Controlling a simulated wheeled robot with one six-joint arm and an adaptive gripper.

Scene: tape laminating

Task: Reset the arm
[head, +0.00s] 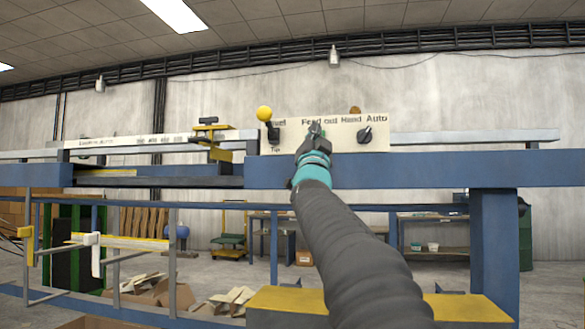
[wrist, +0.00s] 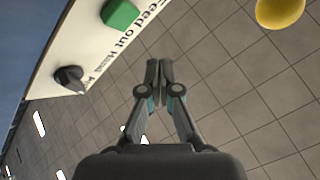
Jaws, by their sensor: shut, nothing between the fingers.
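My arm reaches up from the lower right of the head view toward the control panel (head: 345,146). My gripper (head: 315,130) is in front of the panel, near the "Feed out" label, and hides part of it. In the wrist view my gripper (wrist: 160,68) is shut, its fingertips together and empty. The fingertips show apart from the green button (wrist: 120,14) and the black knob (wrist: 70,78). A yellow ball-topped lever (head: 264,113) stands at the panel's left; its yellow ball (wrist: 281,11) is at the top right of the wrist view.
A yellow and grey clamp (head: 210,138) sits on the rail at left. Cardboard pieces (head: 150,285) lie below. Open space shows above the panel.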

